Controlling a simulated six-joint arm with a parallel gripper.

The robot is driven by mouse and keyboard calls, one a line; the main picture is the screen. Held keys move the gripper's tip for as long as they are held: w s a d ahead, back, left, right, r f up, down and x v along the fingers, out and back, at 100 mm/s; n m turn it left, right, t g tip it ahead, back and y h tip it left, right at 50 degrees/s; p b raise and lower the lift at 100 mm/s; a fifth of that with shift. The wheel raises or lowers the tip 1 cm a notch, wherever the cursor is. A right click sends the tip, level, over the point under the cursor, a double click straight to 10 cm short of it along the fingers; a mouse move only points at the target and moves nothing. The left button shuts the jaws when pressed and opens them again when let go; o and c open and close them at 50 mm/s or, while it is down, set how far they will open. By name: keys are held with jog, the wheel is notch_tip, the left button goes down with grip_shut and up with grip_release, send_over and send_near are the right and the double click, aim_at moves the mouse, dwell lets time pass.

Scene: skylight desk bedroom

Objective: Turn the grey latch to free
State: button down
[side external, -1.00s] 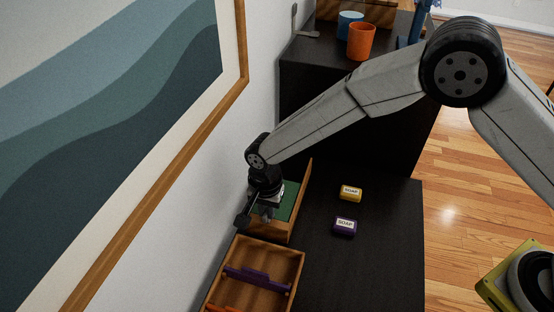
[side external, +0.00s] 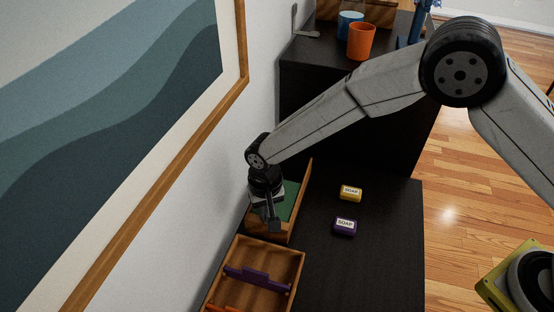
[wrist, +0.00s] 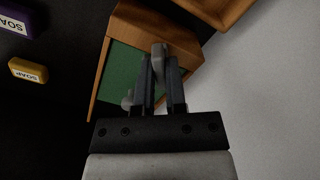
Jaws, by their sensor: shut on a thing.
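The grey latch (wrist: 158,50) shows in the wrist view as a small grey piece between my fingertips, at the wooden edge of a box with a green panel (wrist: 118,72). My gripper (wrist: 161,75) is shut on it, and the fingers cover part of it. A small grey rounded piece (wrist: 127,101) shows left of the fingers; I cannot tell whether it belongs to the latch. In the side view, my gripper (side external: 270,215) is over the near end of the wooden box (side external: 299,208), hiding the latch there.
A wooden tray with dividers (side external: 297,268) lies nearer the camera. Yellow soap (side external: 350,193) and purple soap (side external: 344,227) lie to the right on the dark surface. The wall is close on the left. An orange cup (side external: 361,42) and a blue cup (side external: 349,24) stand on the higher surface behind.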

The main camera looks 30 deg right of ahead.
aim_at(267, 211)
jog(key=n, duration=0.5)
jog(key=shift+n, duration=0.3)
jog(key=n, duration=0.5)
dwell(0.4)
jog(key=c, duration=0.7)
grip_release()
jog(key=shift+r, duration=3.95)
